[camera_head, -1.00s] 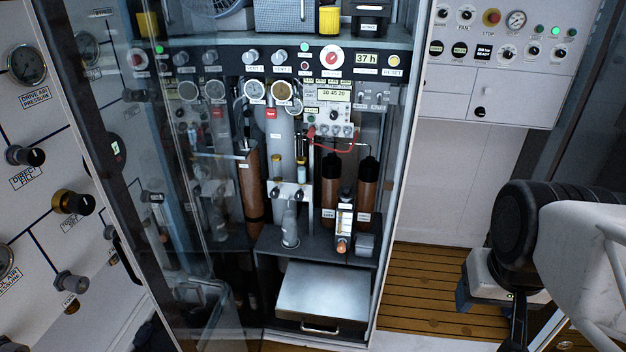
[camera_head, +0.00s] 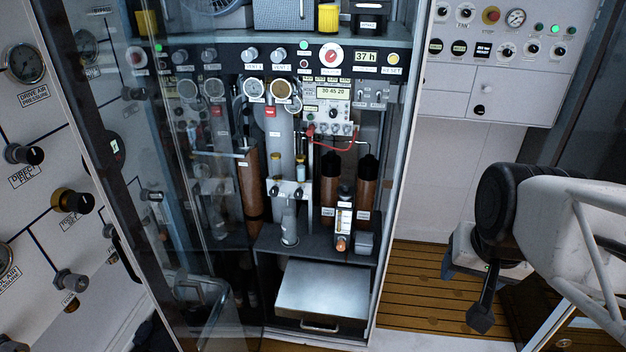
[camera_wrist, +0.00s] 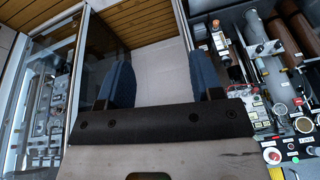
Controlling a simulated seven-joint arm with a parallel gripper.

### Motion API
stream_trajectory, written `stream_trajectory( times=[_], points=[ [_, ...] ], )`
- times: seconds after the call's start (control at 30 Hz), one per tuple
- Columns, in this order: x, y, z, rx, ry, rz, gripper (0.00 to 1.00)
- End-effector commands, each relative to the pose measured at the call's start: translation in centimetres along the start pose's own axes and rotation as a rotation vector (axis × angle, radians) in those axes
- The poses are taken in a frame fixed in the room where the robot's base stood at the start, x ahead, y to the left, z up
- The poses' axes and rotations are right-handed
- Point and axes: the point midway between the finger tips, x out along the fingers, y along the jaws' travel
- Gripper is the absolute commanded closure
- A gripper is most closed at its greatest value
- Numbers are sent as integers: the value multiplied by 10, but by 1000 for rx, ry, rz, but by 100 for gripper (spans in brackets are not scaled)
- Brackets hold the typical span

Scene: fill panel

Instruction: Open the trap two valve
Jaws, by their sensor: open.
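No label that I can read names the trap two valve, so I cannot tell which fitting it is. Small black knobs (camera_head: 299,193) sit on a pale manifold inside the open-fronted cabinet, beside clear bowls. The manifold area is small and its labels are blurred. My gripper (camera_wrist: 162,78) shows two blue-padded fingers spread wide with nothing between them. In the head view my gripper's dark finger (camera_head: 482,312) hangs over the slatted floor, right of the cabinet and well apart from the knobs.
A glass door (camera_head: 170,200) covers the cabinet's left part. Brown cylinders (camera_head: 367,190) and a red hose (camera_head: 335,146) stand by the manifold. A metal drawer box (camera_head: 322,290) lies below. A white control panel (camera_head: 495,75) is at upper right. The slatted floor (camera_head: 425,290) is clear.

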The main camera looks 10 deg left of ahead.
Motion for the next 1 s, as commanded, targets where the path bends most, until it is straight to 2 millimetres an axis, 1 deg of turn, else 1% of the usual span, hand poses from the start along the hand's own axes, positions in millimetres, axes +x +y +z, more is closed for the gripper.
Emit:
stream_trajectory(
  times=[0.03,0.17,0.3,0.5,0.67,0.8,1.0],
  points=[
    [6,-7,-13,36,17,-13,40],
    [21,-30,-54,173,80,-62,40],
    [42,-60,-100,344,150,-133,40],
    [75,-105,-161,596,230,-251,40],
    [105,-143,-203,799,278,-358,40],
    [133,-177,-236,978,308,-460,40],
    [176,-225,-274,1229,332,-619,40]
  ],
)
